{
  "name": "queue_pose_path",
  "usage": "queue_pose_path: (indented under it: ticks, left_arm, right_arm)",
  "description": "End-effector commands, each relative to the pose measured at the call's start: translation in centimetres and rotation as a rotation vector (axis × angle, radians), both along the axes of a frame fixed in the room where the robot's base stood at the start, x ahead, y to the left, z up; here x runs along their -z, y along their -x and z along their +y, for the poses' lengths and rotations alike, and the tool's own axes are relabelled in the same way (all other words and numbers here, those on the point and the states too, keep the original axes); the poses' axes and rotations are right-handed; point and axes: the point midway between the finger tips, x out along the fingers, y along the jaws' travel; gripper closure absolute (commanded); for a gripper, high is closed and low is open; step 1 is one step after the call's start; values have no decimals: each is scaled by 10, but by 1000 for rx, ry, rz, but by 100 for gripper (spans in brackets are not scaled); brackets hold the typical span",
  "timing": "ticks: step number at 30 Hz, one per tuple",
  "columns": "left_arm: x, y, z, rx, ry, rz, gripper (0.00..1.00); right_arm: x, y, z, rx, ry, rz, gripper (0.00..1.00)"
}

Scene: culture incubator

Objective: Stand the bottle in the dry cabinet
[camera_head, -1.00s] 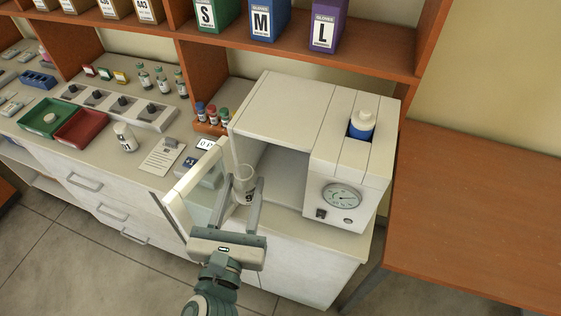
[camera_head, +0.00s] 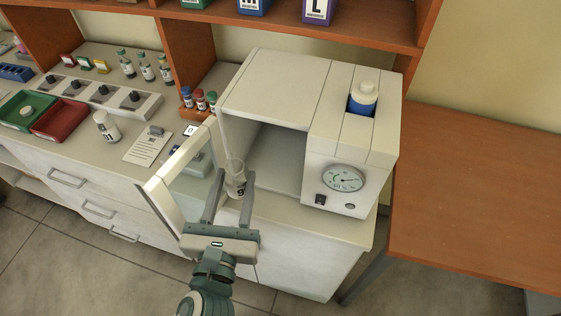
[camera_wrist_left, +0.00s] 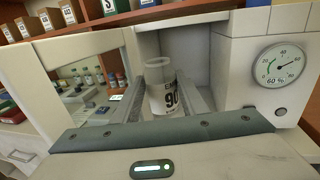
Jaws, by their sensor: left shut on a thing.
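The bottle (camera_head: 235,176), clear-necked with a white label and black print, is upright between the fingers of my left gripper (camera_head: 232,186). The gripper is shut on it. In the left wrist view the bottle (camera_wrist_left: 164,92) stands between the two fingers, in front of the opening. My right gripper is not in view.
A dial (camera_head: 343,179) is on the cabinet's front right. A blue and white container (camera_head: 363,98) sits in its top. Left on the counter are a white bottle (camera_head: 106,126), a paper sheet (camera_head: 148,146) and small capped vials (camera_head: 199,101). A brown table (camera_head: 470,205) stands right.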

Motion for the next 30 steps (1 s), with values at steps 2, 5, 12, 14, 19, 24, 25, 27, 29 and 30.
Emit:
queue_pose_path:
  ticks: [2, 5, 12, 14, 19, 24, 25, 27, 29, 30]
  left_arm:
    - [21, 0, 0, 0, 0, 0, 86]
    - [31, 0, 0, 0, 0, 0, 86]
    - [39, 0, 0, 0, 0, 0, 86]
    - [39, 0, 0, 0, 0, 0, 86]
    - [38, 0, 0, 0, 0, 0, 86]
    - [38, -2, -1, 0, 0, 0, 86]
    - [38, -3, -1, 0, 0, -1, 86]
    - [37, -8, -3, 0, 0, -2, 86]
    - [37, -15, -5, -1, -1, -3, 86]
    - [36, -20, -6, -1, -1, -3, 86]
  right_arm:
    - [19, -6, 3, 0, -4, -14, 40]
    - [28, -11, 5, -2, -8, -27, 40]
    - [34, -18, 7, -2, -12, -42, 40]
    - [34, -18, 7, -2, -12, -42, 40]
    - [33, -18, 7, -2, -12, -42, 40]
    - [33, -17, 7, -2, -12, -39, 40]
    - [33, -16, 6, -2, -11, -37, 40]
    - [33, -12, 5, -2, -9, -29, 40]
    - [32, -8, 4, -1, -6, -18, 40]
    - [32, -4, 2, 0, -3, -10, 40]
